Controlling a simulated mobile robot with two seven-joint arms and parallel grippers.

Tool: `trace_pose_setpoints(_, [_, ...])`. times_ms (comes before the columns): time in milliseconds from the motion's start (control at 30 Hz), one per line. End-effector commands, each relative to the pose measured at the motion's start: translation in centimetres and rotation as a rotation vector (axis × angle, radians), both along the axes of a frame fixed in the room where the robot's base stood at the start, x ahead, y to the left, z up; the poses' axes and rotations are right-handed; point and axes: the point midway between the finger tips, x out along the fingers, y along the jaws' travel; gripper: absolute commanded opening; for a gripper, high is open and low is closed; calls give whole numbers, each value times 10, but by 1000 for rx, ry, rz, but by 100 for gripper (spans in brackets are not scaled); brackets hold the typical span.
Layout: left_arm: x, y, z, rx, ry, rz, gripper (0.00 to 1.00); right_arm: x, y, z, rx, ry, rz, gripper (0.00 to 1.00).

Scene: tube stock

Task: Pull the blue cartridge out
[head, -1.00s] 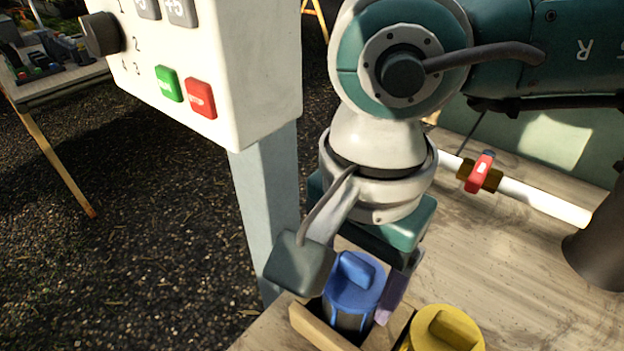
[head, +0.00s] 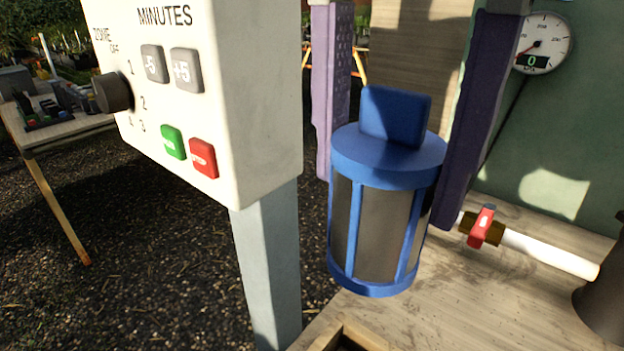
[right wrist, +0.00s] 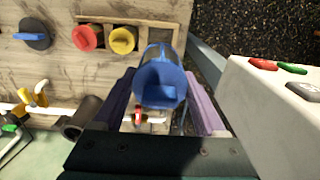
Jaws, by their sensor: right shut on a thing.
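The blue cartridge (head: 385,225) has a raised grip block on its lid and grey sides between blue ribs. It hangs upright in the air, clear of the wooden rack (head: 325,340) at the bottom edge of the head view. My right gripper (head: 384,190) is shut on it, with one purple finger on either side. In the right wrist view the cartridge's blue lid (right wrist: 160,84) shows between the fingers. My left gripper is not in view.
In the right wrist view a red cartridge (right wrist: 88,37) and a yellow cartridge (right wrist: 123,40) sit in the rack. A white control box (head: 215,110) on a grey post stands close left. A white pipe with a red valve handle (head: 482,226) lies right.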

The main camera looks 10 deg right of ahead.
Motion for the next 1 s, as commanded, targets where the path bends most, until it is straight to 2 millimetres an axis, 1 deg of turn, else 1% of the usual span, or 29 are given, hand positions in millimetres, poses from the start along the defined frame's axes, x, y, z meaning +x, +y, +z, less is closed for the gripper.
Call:
trace_pose_setpoints(33, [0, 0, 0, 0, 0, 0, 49, 0, 0, 5, 0, -2, 0, 17])
trace_pose_setpoints(133, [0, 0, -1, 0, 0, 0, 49, 0, 0, 9, 0, 0, 0, 17])
trace_pose_setpoints(567, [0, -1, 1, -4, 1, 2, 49, 0, 0, 12, 1, 1, 1, 17])
trace_pose_setpoints(1000, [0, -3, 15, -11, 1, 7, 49, 0, 1, 36, 1, 0, 1, 17])
